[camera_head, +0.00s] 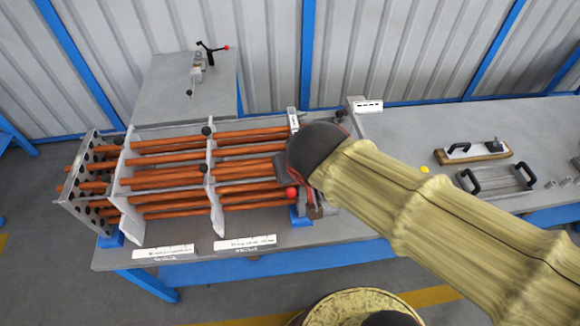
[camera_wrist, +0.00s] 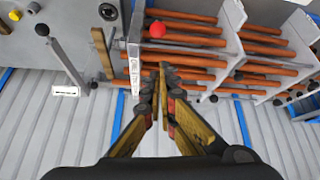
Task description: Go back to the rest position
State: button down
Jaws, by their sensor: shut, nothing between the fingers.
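My gripper (camera_wrist: 162,78) shows in the wrist view with its two fingers meeting at the tips, shut and empty. Its tips appear in front of the tube bundle, close to an upright plate (camera_wrist: 135,45); I cannot tell whether they touch anything. In the head view my sleeved arm (camera_head: 430,215) reaches in from the right and its dark wrist hides the gripper and the bundle's right end. The bundle of orange-brown tubes (camera_head: 250,172) lies along the table through white upright plates and a drilled end plate (camera_head: 88,185). A red ball knob (camera_head: 291,193) sits near the wrist.
A clamp (camera_head: 197,70) stands on a grey side table (camera_head: 165,95) behind the bundle. Labels (camera_head: 163,252) lie along the front edge. At right are a wooden block with a handle (camera_head: 472,152) and a plate with black handles (camera_head: 497,180).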

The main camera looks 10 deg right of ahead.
dwell(0.4)
jog(key=s+d+m+g+b, duration=0.1)
jog(key=s+d+b, duration=0.1)
jog(key=s+d, duration=0.7)
jog(key=shift+s+d+m, duration=0.3)
jog(key=shift+s+d, duration=0.1)
jog(key=shift+d, duration=0.85)
